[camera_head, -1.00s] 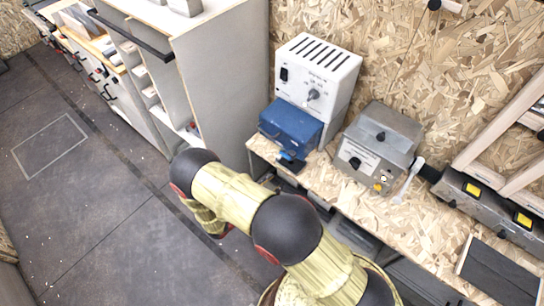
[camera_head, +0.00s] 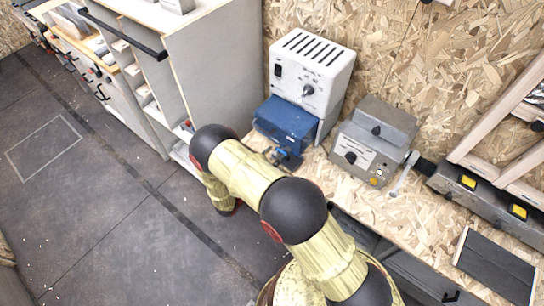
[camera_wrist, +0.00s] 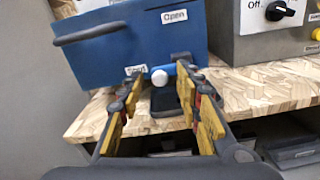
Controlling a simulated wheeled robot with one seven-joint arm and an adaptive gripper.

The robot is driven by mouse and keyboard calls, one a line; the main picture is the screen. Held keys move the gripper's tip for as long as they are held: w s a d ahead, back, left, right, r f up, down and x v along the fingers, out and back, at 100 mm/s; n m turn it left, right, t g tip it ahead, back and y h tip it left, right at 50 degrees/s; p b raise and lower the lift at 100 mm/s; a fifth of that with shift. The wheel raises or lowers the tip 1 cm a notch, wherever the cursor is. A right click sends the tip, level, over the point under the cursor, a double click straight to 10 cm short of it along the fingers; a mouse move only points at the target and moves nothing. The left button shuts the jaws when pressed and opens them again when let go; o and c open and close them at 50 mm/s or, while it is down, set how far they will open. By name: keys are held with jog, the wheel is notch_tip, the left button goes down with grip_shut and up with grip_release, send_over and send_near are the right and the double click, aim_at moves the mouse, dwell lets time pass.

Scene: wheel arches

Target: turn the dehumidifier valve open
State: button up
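The dehumidifier (camera_head: 318,62) is a white vented box above a blue tank unit (camera_head: 290,122) on a wooden bench. The blue tank (camera_wrist: 125,45) fills the upper left of the wrist view, with an "Open" label and a lower label that seems to read "Shut". The valve is a short blue lever with a white round end (camera_wrist: 159,77), low on the tank front near the lower label. My gripper (camera_wrist: 158,73) is open, its yellow-padded fingers on either side of the white end. I cannot tell whether they touch it.
A grey metal box (camera_head: 374,140) with a dial stands right of the dehumidifier. A white cabinet (camera_head: 215,75) stands to the left. The chipboard bench edge (camera_wrist: 245,92) runs beneath the valve, and dark bins sit below it. Open floor lies left.

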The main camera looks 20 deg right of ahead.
jog(key=c, duration=0.3)
grip_shut()
dwell(0.3)
